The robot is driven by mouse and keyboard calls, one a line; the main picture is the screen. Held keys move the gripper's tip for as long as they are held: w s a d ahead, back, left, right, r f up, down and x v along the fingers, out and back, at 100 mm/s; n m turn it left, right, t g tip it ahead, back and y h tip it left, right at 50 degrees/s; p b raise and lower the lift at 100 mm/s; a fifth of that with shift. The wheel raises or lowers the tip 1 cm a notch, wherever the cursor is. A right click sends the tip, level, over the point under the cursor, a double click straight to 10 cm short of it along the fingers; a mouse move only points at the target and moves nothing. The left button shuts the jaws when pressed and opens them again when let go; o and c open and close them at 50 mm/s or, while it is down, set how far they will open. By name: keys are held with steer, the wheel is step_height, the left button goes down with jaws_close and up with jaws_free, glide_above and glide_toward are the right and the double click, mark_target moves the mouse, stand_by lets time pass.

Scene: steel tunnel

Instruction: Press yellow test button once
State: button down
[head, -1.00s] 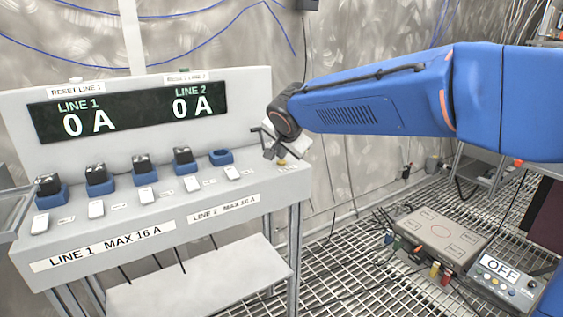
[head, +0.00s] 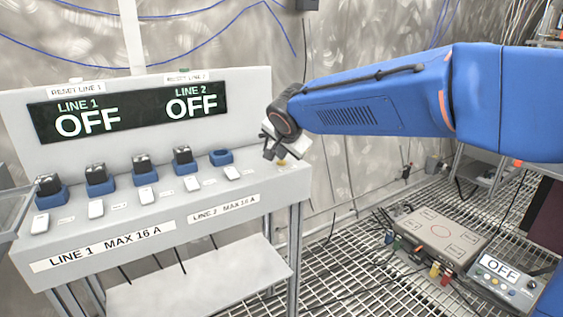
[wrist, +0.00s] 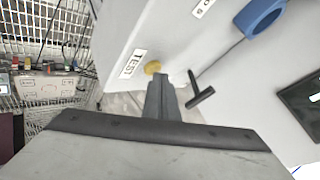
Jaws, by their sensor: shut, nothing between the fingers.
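The yellow test button (head: 282,161) sits at the right end of the grey console's sloped top. In the wrist view the yellow button (wrist: 153,67) shows beside a "TEST" label (wrist: 132,64). My gripper (head: 270,153) is shut and empty, with its tips right at the button. In the wrist view my gripper's tips (wrist: 161,76) overlap the button's lower edge. I cannot tell whether they touch it or how far it is pressed. The console display (head: 128,112) reads OFF for both LINE 1 and LINE 2.
Several white switches (head: 146,195) and blue sockets (head: 100,186), most with black plugs, line the console top left of my gripper. A grey box (head: 440,236) and a small unit reading OFF (head: 500,267) sit on the grated floor at right.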

mark_target(282, 163)
steer(key=shift+r, duration=0.7)
steer(key=shift+r, duration=2.5)
steer(key=s+d+f+n+g+h, duration=0.1)
steer(key=s+d+f+n, duration=0.15)
steer(key=s+d, duration=0.75)
steer(key=s+d+f+n+g+h, duration=0.1)
steer(key=s+d+f, duration=0.45)
steer(key=d, duration=0.75)
steer(key=s+d+f+n, duration=0.1)
steer(key=s+d+f, duration=0.2)
steer(key=s, duration=0.4)
steer(key=s+d+f+n+g, duration=0.1)
steer(key=s+d+f, duration=0.2)
steer(key=s+f, duration=0.2)
steer(key=s+d+f+n+g, duration=0.1)
steer(key=s+d+f, duration=0.2)
steer(key=s, duration=0.8)
steer(key=shift+d+f, duration=0.15)
steer(key=shift+f, duration=0.7)
